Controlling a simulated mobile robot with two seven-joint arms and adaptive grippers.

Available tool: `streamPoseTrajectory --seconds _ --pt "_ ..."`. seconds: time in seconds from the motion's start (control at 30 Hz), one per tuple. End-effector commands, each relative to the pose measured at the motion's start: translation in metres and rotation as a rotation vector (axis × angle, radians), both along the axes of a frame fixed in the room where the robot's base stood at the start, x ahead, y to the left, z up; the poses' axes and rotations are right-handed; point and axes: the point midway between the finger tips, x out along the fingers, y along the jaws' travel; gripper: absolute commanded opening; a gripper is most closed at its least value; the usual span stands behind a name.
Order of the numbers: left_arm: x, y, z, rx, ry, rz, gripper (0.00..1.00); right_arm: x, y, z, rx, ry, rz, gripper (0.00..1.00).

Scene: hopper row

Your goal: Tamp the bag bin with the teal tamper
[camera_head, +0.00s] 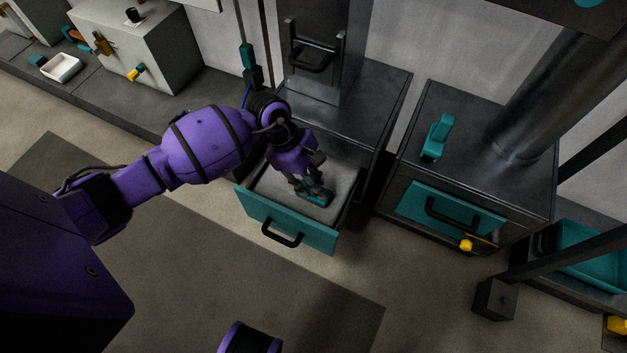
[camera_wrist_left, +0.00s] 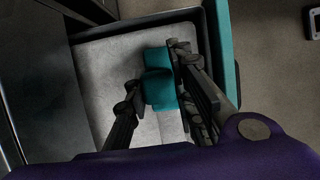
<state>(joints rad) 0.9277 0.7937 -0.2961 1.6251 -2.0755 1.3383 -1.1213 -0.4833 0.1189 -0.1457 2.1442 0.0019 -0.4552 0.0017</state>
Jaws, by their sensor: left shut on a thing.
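The teal tamper (camera_head: 318,198) is in my left gripper (camera_head: 308,186), over the grey contents of an open bin. I take this pulled-out drawer with a teal front (camera_head: 285,222) and black handle to be the bag bin. In the left wrist view the tamper (camera_wrist_left: 159,92) shows between the fingers of my left gripper (camera_wrist_left: 155,82), above the pale grey surface inside the bin (camera_wrist_left: 210,45). I cannot tell whether the tamper touches that surface. The fingers hide part of the tamper. My right gripper is not in view.
A closed teal drawer (camera_head: 450,214) is in the cabinet to the right, with a teal object (camera_head: 437,138) on top. A steel column (camera_head: 318,50) stands behind the open bin. A white tray (camera_head: 61,68) lies at the far left. The floor before the bin is clear.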

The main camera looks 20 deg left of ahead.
Motion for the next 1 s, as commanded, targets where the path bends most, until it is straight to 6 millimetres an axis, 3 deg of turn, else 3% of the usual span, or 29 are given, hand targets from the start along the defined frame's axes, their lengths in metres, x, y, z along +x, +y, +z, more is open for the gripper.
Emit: streamPoseTrajectory --seconds 0.53,1.0 --pt "0.000 0.000 0.001 0.000 0.000 0.000 0.00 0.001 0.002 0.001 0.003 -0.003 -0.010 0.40" --pt "0.001 0.000 0.047 0.000 -0.004 -0.001 0.00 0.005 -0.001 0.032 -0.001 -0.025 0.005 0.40"
